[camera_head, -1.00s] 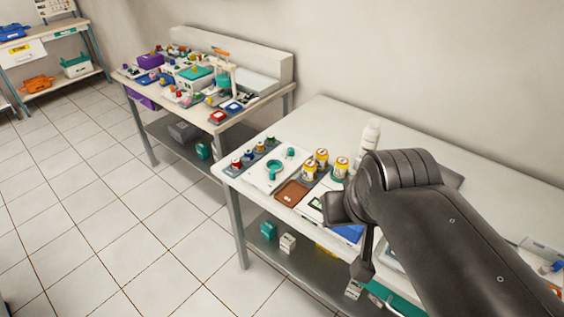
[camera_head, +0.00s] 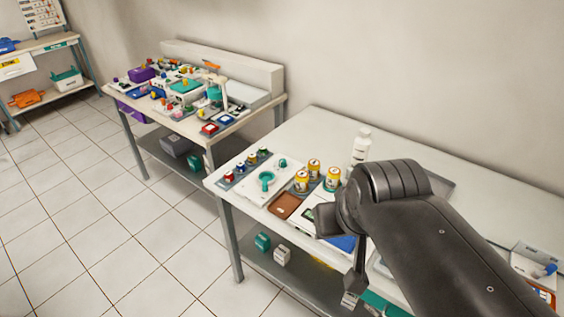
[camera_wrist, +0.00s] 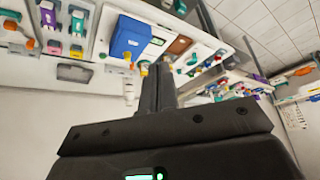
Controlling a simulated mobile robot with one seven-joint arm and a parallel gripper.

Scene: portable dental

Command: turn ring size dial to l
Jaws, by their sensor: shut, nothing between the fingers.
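A white board (camera_head: 250,186) near the left end of the right table bears a teal ring (camera_head: 266,181) and a small teal knob (camera_head: 283,163). I cannot tell for sure which part is the ring size dial, and no letters are readable. My gripper's fingers (camera_wrist: 158,72) are shut and empty in the wrist view, well apart from the table things. In the head view my arm reaches in from the lower right, and its end is right of the board, apart from it.
A row of small coloured knobs (camera_head: 240,169) lies left of the board. A crowded second table (camera_head: 150,116) stands behind. The tiled floor (camera_head: 130,240) is clear.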

